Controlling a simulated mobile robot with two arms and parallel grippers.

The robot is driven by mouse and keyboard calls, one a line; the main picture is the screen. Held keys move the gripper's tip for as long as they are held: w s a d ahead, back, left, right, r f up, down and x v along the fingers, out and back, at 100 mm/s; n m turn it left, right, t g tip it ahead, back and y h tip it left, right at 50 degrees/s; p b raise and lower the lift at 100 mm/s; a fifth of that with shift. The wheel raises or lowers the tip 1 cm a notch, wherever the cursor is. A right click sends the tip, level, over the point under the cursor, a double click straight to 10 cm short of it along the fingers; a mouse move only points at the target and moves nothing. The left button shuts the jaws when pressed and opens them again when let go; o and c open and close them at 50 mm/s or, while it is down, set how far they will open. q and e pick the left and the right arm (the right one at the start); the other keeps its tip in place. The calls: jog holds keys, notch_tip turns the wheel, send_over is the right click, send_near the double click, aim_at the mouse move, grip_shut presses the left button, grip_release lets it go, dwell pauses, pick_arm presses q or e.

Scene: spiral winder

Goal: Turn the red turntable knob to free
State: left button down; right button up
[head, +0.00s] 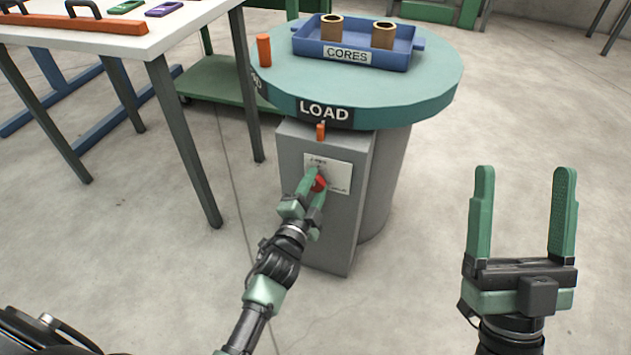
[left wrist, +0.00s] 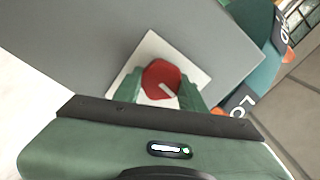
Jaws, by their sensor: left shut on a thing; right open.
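The red turntable knob (head: 320,183) is on a white label plate (head: 341,177) on the front of the grey pedestal (head: 335,232). My left gripper (head: 316,182) is shut on the knob, one finger on each side. In the left wrist view the red knob (left wrist: 161,80) shows a white pointer line slanting down to the right. The plate's lettering is too small to read. The round teal turntable (head: 430,85) sits on top, with a LOAD sign on its rim. My right gripper (head: 521,215) is open and empty at the right, away from the pedestal.
A blue tray (head: 350,58) marked CORES holds two brown cores on the turntable. An orange peg (head: 264,50) stands on its left edge. A white table (head: 100,38) with an orange-handled tool is at the upper left. The floor right of the pedestal is clear.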

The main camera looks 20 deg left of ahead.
pick_arm(q)
jog(key=shift+n+p, duration=0.35)
jog(key=shift+n, duration=0.55)
pick_arm(e)
jog(key=shift+w+a+f+g+h, duration=0.2)
jog(key=shift+w+f+g+h, duration=0.4)
jog(key=shift+w+f+g, duration=0.95)
jog(key=shift+f+t, duration=0.25)
pick_arm(q)
jog(key=c, duration=0.8)
grip_release()
jog(key=shift+c, duration=0.2)
jog(key=shift+s, duration=0.5)
jog(key=s+p, duration=0.2)
jog(key=s, duration=0.4)
jog(key=shift+s+a, duration=0.2)
jog(key=shift+s, duration=0.2)
pick_arm(e)
notch_tip(320, 180, down, 8)
jog(key=w+g+h, duration=0.1)
jog(key=w+g, duration=0.1)
jog(key=g, duration=0.3)
jog(key=shift+w+d+h, duration=0.2)
jog(key=shift+w+h, duration=0.2)
